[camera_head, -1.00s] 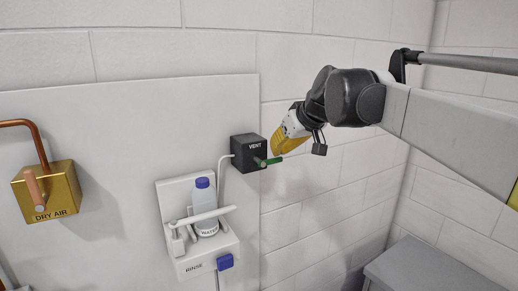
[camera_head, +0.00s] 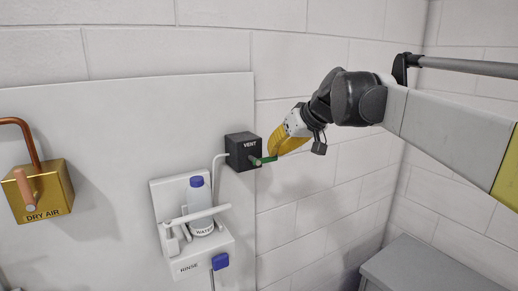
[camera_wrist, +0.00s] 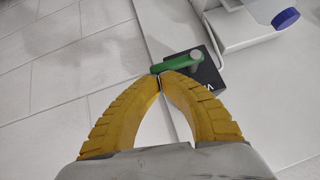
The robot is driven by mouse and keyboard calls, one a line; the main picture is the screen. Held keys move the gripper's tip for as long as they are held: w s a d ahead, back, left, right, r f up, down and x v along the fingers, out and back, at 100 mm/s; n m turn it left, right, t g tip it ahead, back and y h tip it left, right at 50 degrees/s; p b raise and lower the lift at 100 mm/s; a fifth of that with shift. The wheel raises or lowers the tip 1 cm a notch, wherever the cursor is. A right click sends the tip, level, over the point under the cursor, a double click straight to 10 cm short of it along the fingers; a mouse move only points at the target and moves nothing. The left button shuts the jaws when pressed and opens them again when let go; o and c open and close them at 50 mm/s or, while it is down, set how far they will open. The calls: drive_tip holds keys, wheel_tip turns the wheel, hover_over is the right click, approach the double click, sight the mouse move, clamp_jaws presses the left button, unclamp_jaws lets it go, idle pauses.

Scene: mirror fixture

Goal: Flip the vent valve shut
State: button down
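The vent valve is a dark box (camera_head: 242,151) marked VENT, at the right edge of the white wall panel. Its green lever (camera_head: 264,160) points sideways to the right from the box. In the wrist view the lever (camera_wrist: 178,65) runs left from a pale round pivot (camera_wrist: 196,57). My gripper (camera_head: 271,152) has yellow fingers and is just right of the box, at the lever's free end. In the wrist view the fingertips of my gripper (camera_wrist: 160,73) meet, right at that end. They look shut beside or against the lever; I cannot tell contact for sure.
A white rinse holder (camera_head: 190,258) with a water bottle (camera_head: 199,205) is below left of the valve. A brass dry air valve (camera_head: 43,193) is at far left. A grey box (camera_head: 435,268) stands at lower right.

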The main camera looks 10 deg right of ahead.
drive_tip(key=shift+f, duration=0.1)
drive_tip(key=f+m+y+b, duration=0.1)
drive_tip(key=f+y+b, duration=0.1)
drive_tip(key=y+b, duration=0.1)
drive_tip(key=shift+w+d+f+m+g, duration=0.1)
drive_tip(key=shift+d+f+m+g, duration=0.15)
drive_tip(key=shift+d+m+g, duration=0.15)
drive_tip(key=shift+a+f+m+y+b, duration=0.15)
drive_tip(key=shift+f+m+y+b, duration=0.55)
drive_tip(key=shift+y+b, duration=0.4)
drive_tip(key=shift+s+a+f+m+y+b, duration=0.1)
drive_tip(key=shift+a+f+m+y+b, duration=0.4)
drive_tip(key=shift+y+b, duration=0.55)
drive_tip(key=shift+s+a+f+m+y+b, duration=0.2)
drive_tip(key=shift+f+m+y+b, duration=0.3)
drive_tip(key=shift+m+y+b, duration=0.55)
drive_tip(key=shift+s+a+f+m+y+b, duration=0.1)
drive_tip(key=shift+a+f+m+y+b, duration=0.5)
drive_tip(key=shift+b, duration=0.65)
